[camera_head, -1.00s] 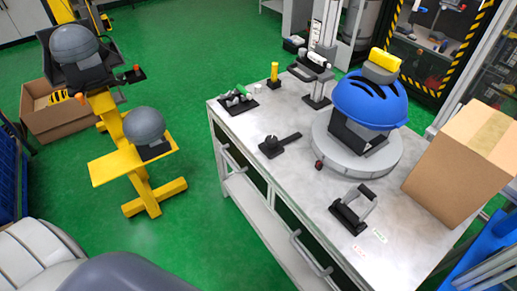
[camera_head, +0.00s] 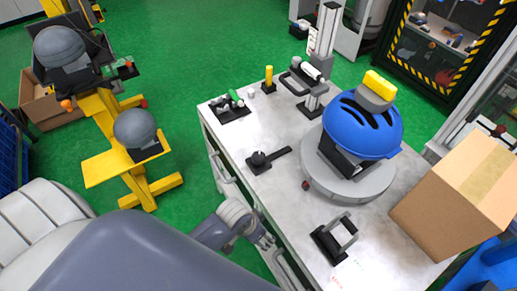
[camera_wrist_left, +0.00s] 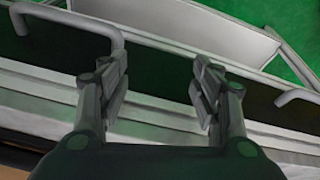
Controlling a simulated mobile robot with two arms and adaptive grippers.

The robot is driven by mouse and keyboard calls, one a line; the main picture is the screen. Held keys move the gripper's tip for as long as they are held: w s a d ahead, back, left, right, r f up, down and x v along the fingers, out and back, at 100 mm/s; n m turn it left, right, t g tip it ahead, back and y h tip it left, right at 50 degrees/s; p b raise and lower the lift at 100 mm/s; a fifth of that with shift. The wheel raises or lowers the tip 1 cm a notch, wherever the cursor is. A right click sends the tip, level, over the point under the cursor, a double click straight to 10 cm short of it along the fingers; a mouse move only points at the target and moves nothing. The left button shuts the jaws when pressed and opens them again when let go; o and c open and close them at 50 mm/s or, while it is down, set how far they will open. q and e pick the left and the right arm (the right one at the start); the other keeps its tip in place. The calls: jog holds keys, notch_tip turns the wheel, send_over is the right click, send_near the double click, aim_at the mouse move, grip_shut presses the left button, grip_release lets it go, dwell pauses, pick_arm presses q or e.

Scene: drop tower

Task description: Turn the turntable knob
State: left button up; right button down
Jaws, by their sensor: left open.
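The grey round turntable (camera_head: 375,191) stands on the workbench, and a small dark red knob (camera_head: 305,185) sits at its left edge. A blue helmet (camera_head: 362,126) on a black block rests on the turntable. My left gripper (camera_head: 268,241) is beside the bench's front side, below and left of the knob and apart from it. In the left wrist view its two fingers (camera_wrist_left: 160,85) are spread with nothing between them; they face the bench's front with its handles. The knob cannot be made out in that view. My right gripper is not in view.
A black lever fixture (camera_head: 265,160) and a black clamp with a handle (camera_head: 333,238) stand on the workbench (camera_head: 240,140) near its front edge. A cardboard box (camera_head: 455,200) is at the right. A yellow stand with grey domes (camera_head: 137,128) is at the left.

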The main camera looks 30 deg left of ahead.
pick_arm(q)
notch_tip(320, 180, up, 10)
jog(key=d+f+m+p, duration=0.1)
jog(key=d+p, duration=0.1)
jog(key=w, duration=0.2)
jog(key=w+d+r+m, duration=0.1)
jog(key=w, duration=0.2)
jog(key=w+m+g+h, duration=0.1)
jog(key=w, duration=0.1)
jog(key=shift+w+d+r, duration=0.3)
jog(key=shift+w+r, duration=0.05)
jog(key=shift+r, duration=0.05)
jog(key=w+a+r+m+g+y, duration=0.1)
jog(key=w+a+r, duration=0.2)
jog(key=w+a, duration=0.3)
notch_tip(320, 180, up, 7)
jog(key=n+g+y, duration=0.1)
jog(key=y, duration=0.1)
send_over(258, 156)
notch_tip(258, 156, down, 10)
jog(key=shift+w+f+p, duration=0.1)
jog(key=shift+f+p, duration=0.15)
jog(key=shift+p, duration=0.45)
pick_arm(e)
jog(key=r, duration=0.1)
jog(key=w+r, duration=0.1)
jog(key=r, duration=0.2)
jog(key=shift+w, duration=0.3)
pick_arm(q)
jog(key=shift+c, duration=0.3)
